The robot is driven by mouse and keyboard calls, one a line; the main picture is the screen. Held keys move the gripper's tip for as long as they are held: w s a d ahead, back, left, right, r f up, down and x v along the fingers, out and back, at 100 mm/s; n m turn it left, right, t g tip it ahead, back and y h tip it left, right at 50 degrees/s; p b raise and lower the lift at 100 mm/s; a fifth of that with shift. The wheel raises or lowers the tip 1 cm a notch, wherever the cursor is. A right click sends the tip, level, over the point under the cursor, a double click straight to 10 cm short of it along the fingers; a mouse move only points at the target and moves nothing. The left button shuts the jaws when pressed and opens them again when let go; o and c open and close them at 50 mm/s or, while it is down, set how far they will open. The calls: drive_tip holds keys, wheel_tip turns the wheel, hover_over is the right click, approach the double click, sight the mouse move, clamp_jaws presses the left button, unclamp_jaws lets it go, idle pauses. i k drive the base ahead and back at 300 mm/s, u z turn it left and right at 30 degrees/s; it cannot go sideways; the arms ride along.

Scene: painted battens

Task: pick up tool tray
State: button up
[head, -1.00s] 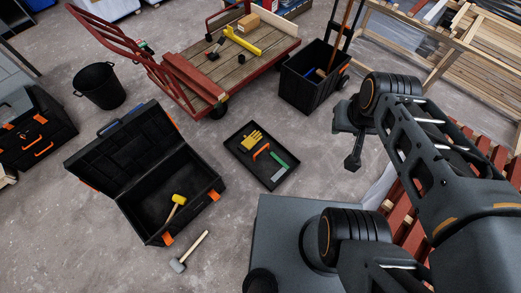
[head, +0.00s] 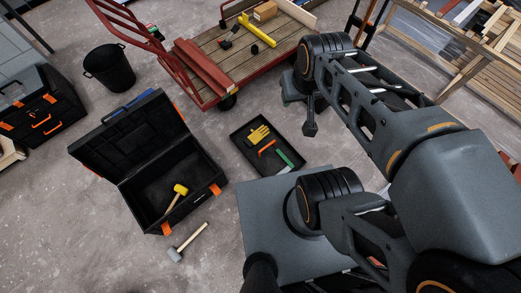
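The tool tray (head: 243,143) is a shallow black tray lying on the concrete floor, just past my grey base. It holds a yellow glove (head: 258,134), an orange-handled tool (head: 267,147) and a green-handled tool (head: 284,157). My gripper (head: 309,122) hangs in the air to the right of the tray in the picture, pointing down and apart from it. Its fingers are small and dark, so I cannot tell whether they are open or shut. Nothing is seen in it.
An open black toolbox (head: 160,183) with a yellow-headed mallet (head: 177,194) inside stands left of the tray. Another mallet (head: 184,246) lies on the floor in front. A red-framed flatbed cart (head: 215,62) stands behind. A black bucket (head: 109,68) is at the back left.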

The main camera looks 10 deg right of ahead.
sight(263, 157)
drive_tip(key=k, duration=1)
drive_tip(key=u, duration=1.3)
drive_tip(key=i, duration=0.95)
drive_tip(key=z, duration=1.85)
drive_tip(key=i, duration=0.5)
drive_tip(key=u, duration=0.05)
